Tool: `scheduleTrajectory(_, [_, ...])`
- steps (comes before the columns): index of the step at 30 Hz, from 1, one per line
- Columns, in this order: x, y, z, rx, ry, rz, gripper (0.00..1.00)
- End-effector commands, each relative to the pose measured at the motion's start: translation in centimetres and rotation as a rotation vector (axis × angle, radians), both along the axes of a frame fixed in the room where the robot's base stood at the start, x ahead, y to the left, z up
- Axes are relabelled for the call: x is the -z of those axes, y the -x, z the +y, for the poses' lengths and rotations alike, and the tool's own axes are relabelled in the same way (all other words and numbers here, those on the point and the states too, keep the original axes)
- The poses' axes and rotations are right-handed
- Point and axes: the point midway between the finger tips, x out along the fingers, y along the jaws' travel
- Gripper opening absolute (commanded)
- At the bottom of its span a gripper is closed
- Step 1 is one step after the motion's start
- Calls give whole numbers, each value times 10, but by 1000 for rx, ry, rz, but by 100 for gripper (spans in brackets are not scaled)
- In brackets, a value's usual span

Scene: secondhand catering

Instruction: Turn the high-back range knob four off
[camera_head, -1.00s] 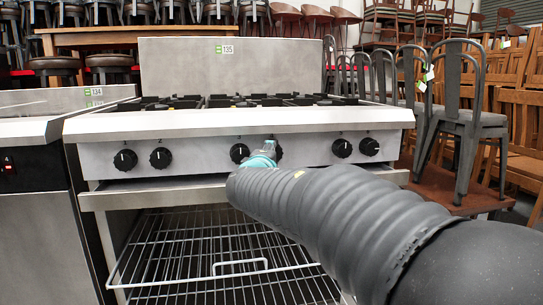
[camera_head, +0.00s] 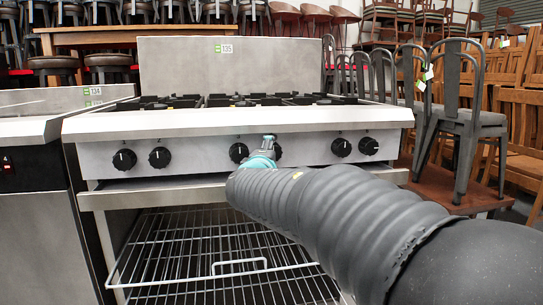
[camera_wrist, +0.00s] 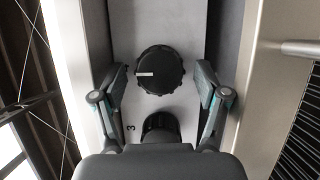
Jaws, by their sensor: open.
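The high-back range (camera_head: 110,160) has a row of black knobs along its steel front panel. Knob four (camera_wrist: 160,70) is round, black and ribbed, with a white pointer line toward the left of the wrist view. In the head view it is mostly hidden behind my gripper (camera_head: 265,150); a dark edge of it (camera_head: 278,151) shows. In the wrist view my gripper (camera_wrist: 161,78) is open, with one finger on each side of knob four and a visible gap to each. Knob three (camera_wrist: 160,126), with a printed "3" beside it, is partly hidden by the gripper body.
Other knobs sit left (camera_head: 161,157) and right (camera_head: 342,147) on the panel. Black burner grates (camera_head: 210,101) are above. A wire rack (camera_head: 190,255) is below. A steel appliance (camera_head: 30,220) stands left; stacked metal chairs (camera_head: 465,115) stand right.

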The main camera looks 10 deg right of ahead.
Motion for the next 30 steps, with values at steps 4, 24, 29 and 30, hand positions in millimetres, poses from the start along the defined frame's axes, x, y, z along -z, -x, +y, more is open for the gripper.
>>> scheduleTrajectory(4, [-1, 8, 4, -1, -1, -2, 74])
scheduleTrajectory(24, [0, 106, 44, -1, 0, -1, 74])
scheduleTrajectory(29, [1, 111, 45, 1, 1, 1, 74])
scheduleTrajectory(30, [1, 111, 45, 1, 1, 1, 74])
